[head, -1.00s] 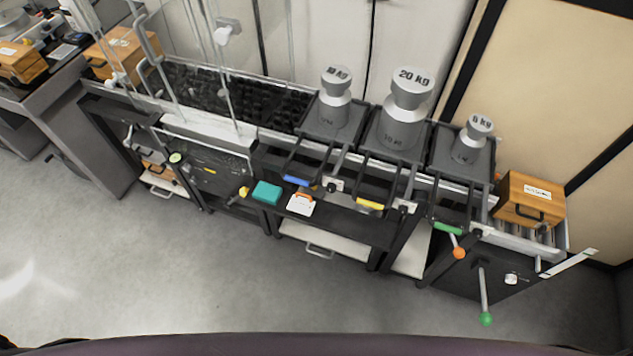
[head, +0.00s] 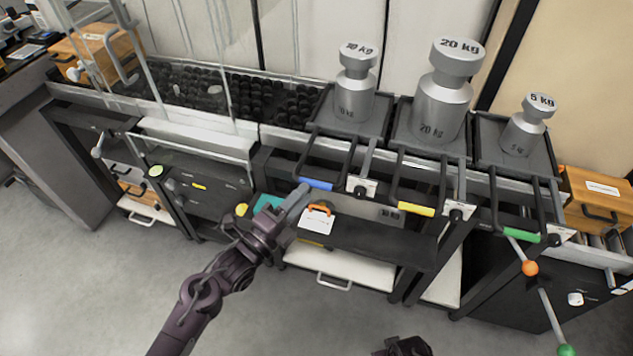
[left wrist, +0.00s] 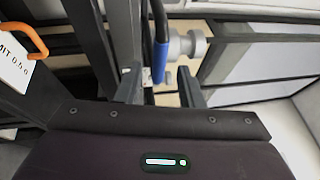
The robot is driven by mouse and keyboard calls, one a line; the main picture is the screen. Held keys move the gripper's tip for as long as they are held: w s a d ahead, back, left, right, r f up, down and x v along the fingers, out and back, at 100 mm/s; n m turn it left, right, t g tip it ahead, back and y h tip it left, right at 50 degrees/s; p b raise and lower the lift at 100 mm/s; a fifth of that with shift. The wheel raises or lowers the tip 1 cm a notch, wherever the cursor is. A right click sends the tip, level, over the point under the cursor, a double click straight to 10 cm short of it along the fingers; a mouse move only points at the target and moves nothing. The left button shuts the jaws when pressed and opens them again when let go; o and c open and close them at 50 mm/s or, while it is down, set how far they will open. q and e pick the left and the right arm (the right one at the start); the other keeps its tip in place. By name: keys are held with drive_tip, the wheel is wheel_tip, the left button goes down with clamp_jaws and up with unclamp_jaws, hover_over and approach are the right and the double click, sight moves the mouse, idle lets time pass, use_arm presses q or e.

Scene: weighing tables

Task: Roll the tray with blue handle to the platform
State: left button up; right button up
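The tray with the blue handle (head: 324,118) stands on the bench and carries a grey 10 kg weight (head: 357,85). Its blue handle (head: 316,184) sticks out at the front, and it shows upright in the left wrist view (left wrist: 160,55). My left gripper (head: 298,200) is at the left end of this handle. In the left wrist view its fingers (left wrist: 158,88) are apart, with the handle between or just beyond the tips; contact cannot be told. My right gripper (head: 405,346) shows only partly at the bottom edge. A black studded bed (head: 285,103) lies left of the tray, partly behind clear panels.
Trays with a yellow handle (head: 416,209) and a green handle (head: 521,237) stand to the right, bearing 20 kg and 5 kg weights. An orange-topped white tag (head: 316,222) hangs below the blue handle. Levers with orange and green knobs (head: 530,268) stick out at right.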

use_arm(q)
drive_tip(key=x, duration=0.6)
drive_tip(key=shift+w+d, duration=0.2)
drive_tip(key=shift+w, duration=0.1)
clamp_jaws()
